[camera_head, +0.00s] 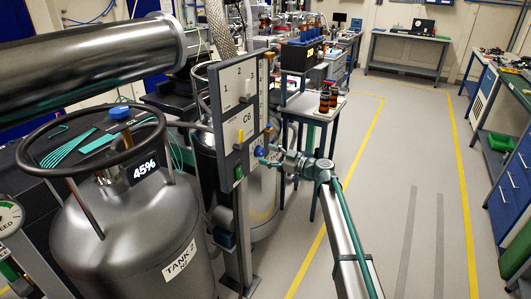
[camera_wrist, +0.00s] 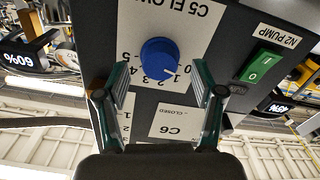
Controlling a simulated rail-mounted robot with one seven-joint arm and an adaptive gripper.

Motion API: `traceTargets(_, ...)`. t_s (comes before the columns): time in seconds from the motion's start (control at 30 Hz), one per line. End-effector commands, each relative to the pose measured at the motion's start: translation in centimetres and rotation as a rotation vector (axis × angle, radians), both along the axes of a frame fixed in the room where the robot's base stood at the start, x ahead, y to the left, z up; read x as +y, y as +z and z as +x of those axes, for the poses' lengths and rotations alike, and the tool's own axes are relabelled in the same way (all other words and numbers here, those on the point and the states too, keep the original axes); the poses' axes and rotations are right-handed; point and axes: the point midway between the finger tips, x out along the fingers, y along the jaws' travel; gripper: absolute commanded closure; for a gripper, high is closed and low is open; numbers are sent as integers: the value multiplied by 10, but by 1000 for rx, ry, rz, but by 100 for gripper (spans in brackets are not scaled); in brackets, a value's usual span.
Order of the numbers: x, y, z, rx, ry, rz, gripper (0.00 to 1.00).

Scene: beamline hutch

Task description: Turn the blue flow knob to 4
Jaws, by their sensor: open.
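The blue flow knob (camera_wrist: 159,57) sits on a dark panel under a white label reading C5 FLOW, with a printed number scale around it. A small white mark shows at its lower right in the wrist view, towards the low-number end; the exact number is unclear. The knob also shows on the panel's side in the head view (camera_head: 259,151). My gripper (camera_wrist: 160,82) is open, with one finger on each side of the knob in the picture and gaps to both. My gripper also shows beside the panel in the head view (camera_head: 270,160).
A green N2 PUMP rocker switch (camera_wrist: 262,66) is right of the knob. A white C6 label (camera_wrist: 175,123) lies below it. In the head view, a grey tank (camera_head: 140,235) stands left of the panel post. The floor at right is clear.

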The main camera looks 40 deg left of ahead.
Motion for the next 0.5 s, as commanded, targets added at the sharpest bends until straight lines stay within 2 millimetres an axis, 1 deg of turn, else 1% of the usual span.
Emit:
traceTargets(0.03,6,1,0,0,0,0,33)
traceTargets(0.2,14,0,-2,1,-1,-1,33)
traceTargets(0.47,15,-1,-2,1,-1,-1,33)
traceTargets(0.5,15,-1,-2,1,-1,-1,36)
